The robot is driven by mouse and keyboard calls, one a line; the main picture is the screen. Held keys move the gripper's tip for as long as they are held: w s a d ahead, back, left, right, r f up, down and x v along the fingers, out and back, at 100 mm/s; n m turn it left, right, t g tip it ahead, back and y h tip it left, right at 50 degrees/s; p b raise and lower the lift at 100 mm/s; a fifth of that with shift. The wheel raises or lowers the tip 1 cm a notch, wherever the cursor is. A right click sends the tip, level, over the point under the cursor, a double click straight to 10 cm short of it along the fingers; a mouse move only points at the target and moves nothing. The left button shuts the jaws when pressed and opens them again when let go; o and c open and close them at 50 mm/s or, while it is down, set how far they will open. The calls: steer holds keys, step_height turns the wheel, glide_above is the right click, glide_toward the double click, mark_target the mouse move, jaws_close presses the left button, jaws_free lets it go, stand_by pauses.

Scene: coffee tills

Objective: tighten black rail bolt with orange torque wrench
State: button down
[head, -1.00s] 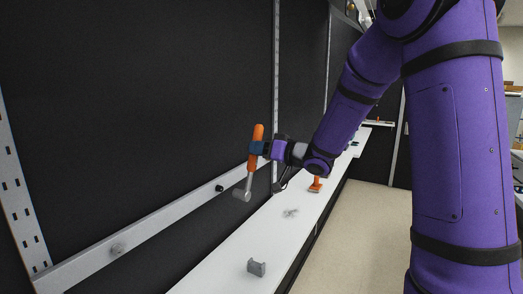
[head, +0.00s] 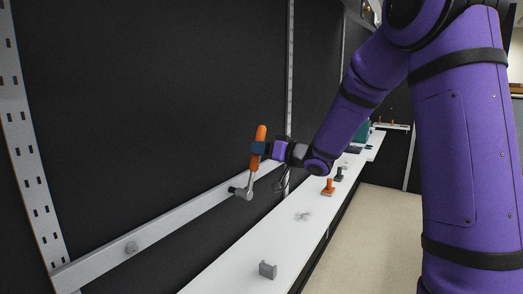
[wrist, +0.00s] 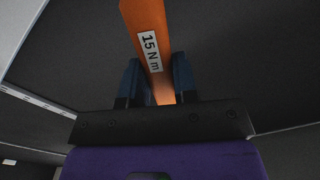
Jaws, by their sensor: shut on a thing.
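My gripper (head: 258,149) is shut on the orange handle of the torque wrench (head: 261,134). The wrench is almost upright, with its grey head (head: 244,192) at the bottom. In the wrist view the handle (wrist: 143,22) runs between my gripper's fingers (wrist: 157,75) and bears a "15 N m" label. The black rail bolt (head: 232,189) sits on the grey rail (head: 185,211), just left of the wrench head. The head appears to meet or partly cover the bolt; I cannot tell whether it is seated on it.
A grey bolt (head: 131,247) is on the rail further left. A white shelf (head: 240,262) runs below, with a grey block (head: 267,269), a small grey item (head: 303,216) and an orange holder (head: 328,187). The black wall panel (head: 150,100) is close behind the wrench.

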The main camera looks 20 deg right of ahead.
steer(key=shift+x, duration=1.15)
stand_by(0.4)
